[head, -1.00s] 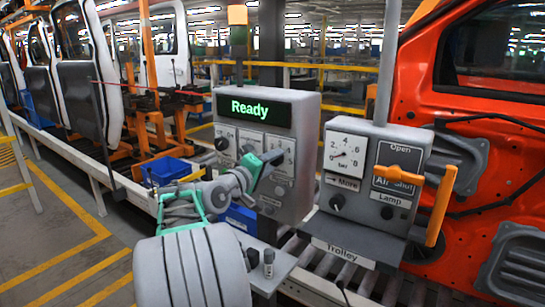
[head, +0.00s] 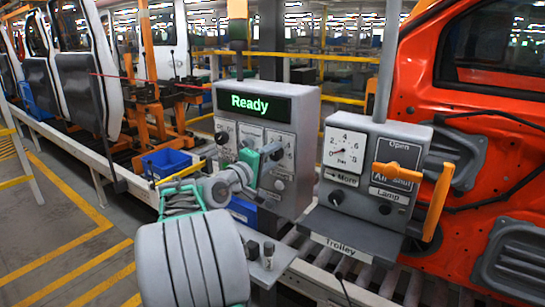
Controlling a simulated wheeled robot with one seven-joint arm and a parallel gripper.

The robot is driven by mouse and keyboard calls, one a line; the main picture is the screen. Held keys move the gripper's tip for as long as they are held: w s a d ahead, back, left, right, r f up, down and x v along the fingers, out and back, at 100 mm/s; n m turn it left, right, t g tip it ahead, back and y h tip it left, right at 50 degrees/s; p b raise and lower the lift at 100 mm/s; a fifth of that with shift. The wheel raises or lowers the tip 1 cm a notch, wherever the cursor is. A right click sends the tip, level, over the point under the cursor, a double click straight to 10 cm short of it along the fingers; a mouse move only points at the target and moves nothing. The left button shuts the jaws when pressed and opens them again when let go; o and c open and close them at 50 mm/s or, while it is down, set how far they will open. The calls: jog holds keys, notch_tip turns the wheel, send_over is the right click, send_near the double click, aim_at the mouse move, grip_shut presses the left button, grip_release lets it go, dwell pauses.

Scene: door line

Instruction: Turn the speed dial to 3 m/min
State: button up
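The grey control box (head: 310,133) has a lit green "Ready" display (head: 255,103) and a row of small dials with white scale plates below it. A dark dial (head: 222,138) shows at the left of the row and another (head: 276,153) at the right. The scale print is too small to read, so I cannot tell which is the speed dial or where it points. My gripper (head: 264,160), with teal fingers, is at the front of the box beside the right dial and covers the middle of the row. Contact and finger gap are unclear.
Right of the box stands a trolley panel (head: 338,229) with a pressure gauge (head: 344,150), a knob (head: 336,197) and an orange handle (head: 437,203). An orange door (head: 470,120) hangs behind it. A blue bin (head: 166,162) sits left of my arm.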

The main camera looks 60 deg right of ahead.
jog(key=o, duration=0.4)
jog(key=shift+c, duration=0.2)
jog(key=w+a+b, duration=0.1)
jog(key=a+b, duration=0.1)
jog(key=a, duration=0.5)
jog(key=shift+a+b, duration=0.35)
jog(key=shift+a, duration=0.05)
jog(key=shift+w, duration=0.1)
